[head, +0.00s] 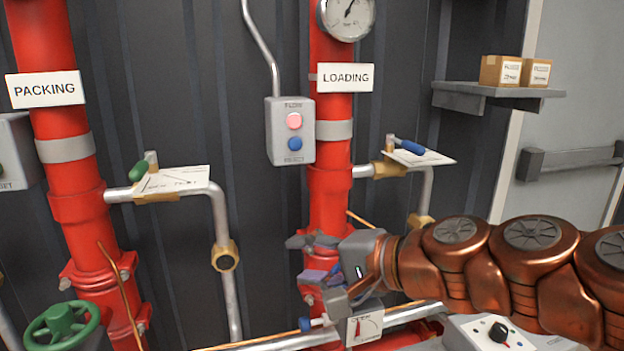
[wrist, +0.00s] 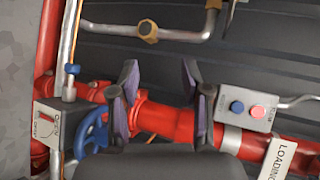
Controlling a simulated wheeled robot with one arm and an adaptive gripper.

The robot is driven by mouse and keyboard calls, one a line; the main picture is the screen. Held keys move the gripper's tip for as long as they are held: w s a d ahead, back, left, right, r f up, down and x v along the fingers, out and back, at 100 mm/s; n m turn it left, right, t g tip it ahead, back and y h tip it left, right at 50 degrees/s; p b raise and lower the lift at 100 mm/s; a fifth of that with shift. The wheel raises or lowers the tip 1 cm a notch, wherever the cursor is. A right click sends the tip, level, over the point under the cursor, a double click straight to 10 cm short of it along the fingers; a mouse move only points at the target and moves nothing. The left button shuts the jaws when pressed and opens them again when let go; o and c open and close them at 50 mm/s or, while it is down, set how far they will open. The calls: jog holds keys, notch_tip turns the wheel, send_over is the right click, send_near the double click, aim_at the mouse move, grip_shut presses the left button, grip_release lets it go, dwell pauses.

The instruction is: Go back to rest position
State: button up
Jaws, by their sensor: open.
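My gripper (head: 316,272) is in front of the lower part of the red LOADING pipe (head: 329,205) in the head view, with my copper-coloured arm reaching in from the right. In the wrist view my gripper (wrist: 160,85) shows two purple-grey fingers spread apart with nothing between them. The red pipe (wrist: 165,122) runs behind them there. A blue handwheel (wrist: 90,134) lies left of the fingers, partly covered by the near one. I cannot tell how far the fingers are from the pipe.
A grey button box (head: 290,130) with pink and blue buttons hangs beside the LOADING pipe. Side pipes with a green lever (head: 138,171) and a blue lever (head: 410,147) stick out. A green handwheel (head: 62,325) is at lower left. A shelf (head: 490,93) with small boxes is at upper right.

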jog(key=s+d+f+n+g+h, duration=0.3)
jog(key=s+d+f+g+h, duration=0.15)
jog(key=s+f, duration=0.5)
jog(key=s+d+f+n+g+h, duration=0.4)
jog(key=s+f, duration=0.3)
jog(key=f, duration=0.6)
jog(key=s+d+f+g+h, duration=0.2)
jog(key=s+d+g+h, duration=0.1)
jog(key=s+d, duration=0.55)
notch_tip(320, 180, up, 17)
jog(key=w+d+t+p, duration=0.1)
jog(key=w+p, duration=0.1)
jog(key=p, duration=1.3)
jog(key=shift+w+d+f+t, duration=0.15)
jog(key=shift+w+d+t, duration=0.05)
jog(key=shift+d+t, duration=0.15)
jog(key=shift+c, duration=0.2)
